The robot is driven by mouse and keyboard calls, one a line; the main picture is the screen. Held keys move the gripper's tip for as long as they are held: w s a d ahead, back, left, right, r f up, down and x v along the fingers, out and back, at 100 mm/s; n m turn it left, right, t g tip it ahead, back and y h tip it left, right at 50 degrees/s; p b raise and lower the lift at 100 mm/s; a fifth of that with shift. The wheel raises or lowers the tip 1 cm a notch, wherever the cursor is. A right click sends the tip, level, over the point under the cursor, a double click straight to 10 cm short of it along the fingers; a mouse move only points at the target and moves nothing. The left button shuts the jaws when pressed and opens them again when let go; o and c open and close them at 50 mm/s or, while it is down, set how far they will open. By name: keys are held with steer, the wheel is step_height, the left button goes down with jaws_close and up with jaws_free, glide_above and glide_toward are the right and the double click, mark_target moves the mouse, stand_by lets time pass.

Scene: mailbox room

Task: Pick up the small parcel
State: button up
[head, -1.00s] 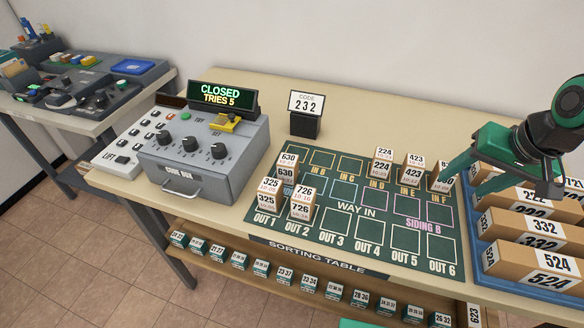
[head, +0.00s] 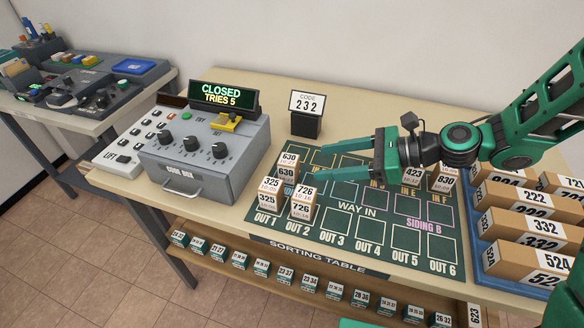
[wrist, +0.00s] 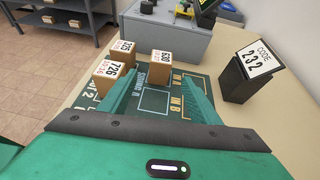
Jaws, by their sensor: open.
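Several small brown parcels with white number labels stand on the green sorting mat (head: 395,236). At its left are parcel 630 (head: 287,172), parcel 325 (head: 268,198) and parcel 726 (head: 301,208). They also show in the wrist view: 630 (wrist: 161,72), 325 (wrist: 124,56) and 726 (wrist: 109,78). My gripper (head: 312,162) is open and empty above the mat, its fingers pointing left toward 630. In the wrist view 630 appears beyond and between the fingertips. Parcel 423 (head: 412,174) and another 630 (head: 442,180) stand at the right, partly hidden by my gripper.
The grey code box (head: 205,160) stands left of the mat, its display (head: 222,96) reading CLOSED, TRIES 5. A code stand (head: 306,112) showing 232 is behind the mat. A blue tray (head: 484,262) of larger boxes is at the right. The mat's front middle is clear.

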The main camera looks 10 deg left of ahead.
mark_target(298, 163)
steer(key=shift+r+x, duration=0.15)
steer(key=shift+x, duration=2.55)
steer(key=shift+r+x, duration=0.1)
steer(key=shift+x, duration=2.6)
steer(key=shift+w+a, duration=0.1)
steer(key=shift+a, duration=0.05)
steer(key=c, duration=1.2)
